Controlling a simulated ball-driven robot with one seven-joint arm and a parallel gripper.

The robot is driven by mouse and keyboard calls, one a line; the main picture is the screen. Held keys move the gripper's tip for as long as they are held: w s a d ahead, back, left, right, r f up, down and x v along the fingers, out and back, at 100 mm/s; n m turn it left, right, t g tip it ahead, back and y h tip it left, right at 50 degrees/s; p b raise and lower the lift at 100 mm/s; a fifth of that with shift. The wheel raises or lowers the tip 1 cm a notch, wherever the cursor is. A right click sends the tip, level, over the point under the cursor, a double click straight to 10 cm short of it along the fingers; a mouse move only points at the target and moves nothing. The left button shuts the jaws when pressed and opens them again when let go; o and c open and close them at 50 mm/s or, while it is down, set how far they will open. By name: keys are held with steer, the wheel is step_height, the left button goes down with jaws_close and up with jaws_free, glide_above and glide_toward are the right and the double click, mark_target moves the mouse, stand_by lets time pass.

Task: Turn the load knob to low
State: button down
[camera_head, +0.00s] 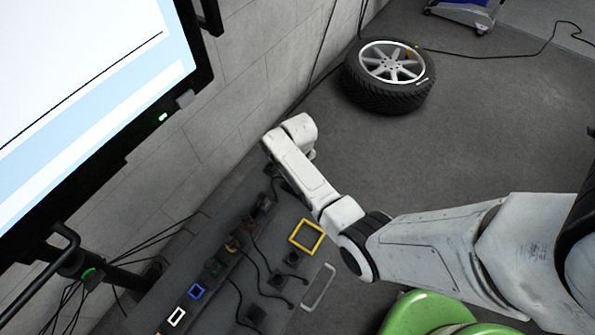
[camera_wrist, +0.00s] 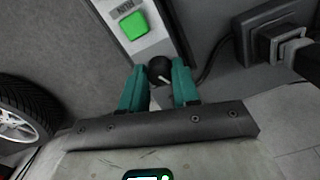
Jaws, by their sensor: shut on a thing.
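A round black knob (camera_wrist: 160,69) with a light pointer line shows in the wrist view, at the lower end of a pale panel strip (camera_wrist: 152,46). My gripper (camera_wrist: 160,84) has teal fingers on either side of the knob and is shut on it. The pointer line slants toward the lower right; no scale marks are readable around it. In the head view my arm hides the knob and my gripper.
A dark plug with a cable (camera_wrist: 270,47) is right of the knob. A wheel with a tyre (camera_head: 389,77) lies on the floor beyond my arm. A large screen (camera_head: 90,90) stands at left. Cables, a yellow frame (camera_head: 307,237) and a grey handle (camera_head: 318,287) are on the console below.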

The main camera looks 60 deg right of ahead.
stand_by(0.3)
steer(key=c, duration=0.8)
jaws_free()
step_height(320, 180, up, 11)
steer(key=p, duration=0.2)
steer(key=shift+d+f, duration=0.1)
steer(key=s+a+r+n, duration=0.1)
steer(key=s+a+r, duration=0.2)
steer(key=s+a, duration=0.3)
steer(key=s+a+r+n+t+p, duration=0.1)
steer(key=s+a+r, duration=0.3)
steer(key=s, duration=0.9)
steer(key=a, duration=0.3)
steer(key=shift+s, duration=0.35)
